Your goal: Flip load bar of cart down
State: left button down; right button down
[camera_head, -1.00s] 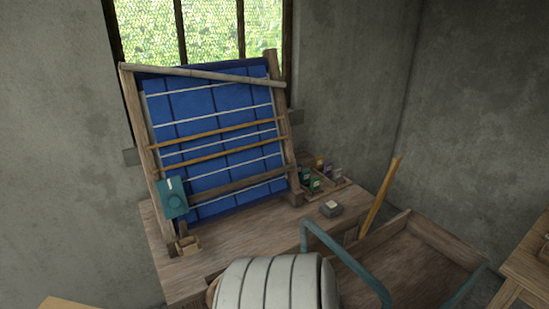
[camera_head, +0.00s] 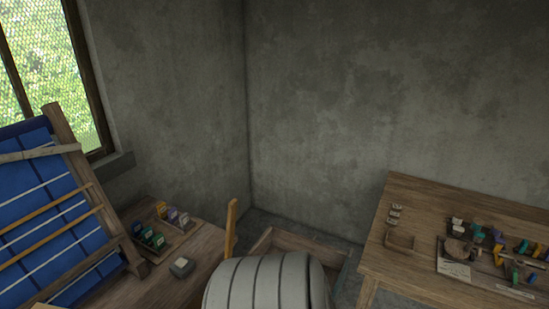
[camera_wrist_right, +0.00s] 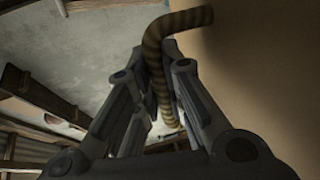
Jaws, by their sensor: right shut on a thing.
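The wooden cart (camera_head: 268,241) shows in the head view at the lower middle. Only its far part is visible; a large grey ribbed shape hides the rest. No load bar can be made out on it in the head view. In the right wrist view, my right gripper (camera_wrist_right: 157,88) is shut on a curved rod (camera_wrist_right: 153,50) with tan and dark stripes. The rod runs up between the fingers and bends to the right at its top. I cannot tell whether this rod is the load bar. My left gripper is out of view.
A loom with blue cloth (camera_head: 45,215) stands at the left on a table (camera_head: 205,250). A yellowish wooden stick (camera_head: 231,225) stands upright beside the cart. A second table (camera_head: 385,262) with small coloured items is at the right. A bare wall corner is behind.

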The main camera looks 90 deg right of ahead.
aim_at(232, 210)
jog(key=k+l+z, duration=0.25)
jog(key=l+z, duration=0.25)
jog(key=k+l+z, duration=0.1)
jog(key=l+z, duration=0.15)
jog(key=l, duration=0.15)
jog(key=i+z, duration=0.15)
jog(key=z, duration=0.55)
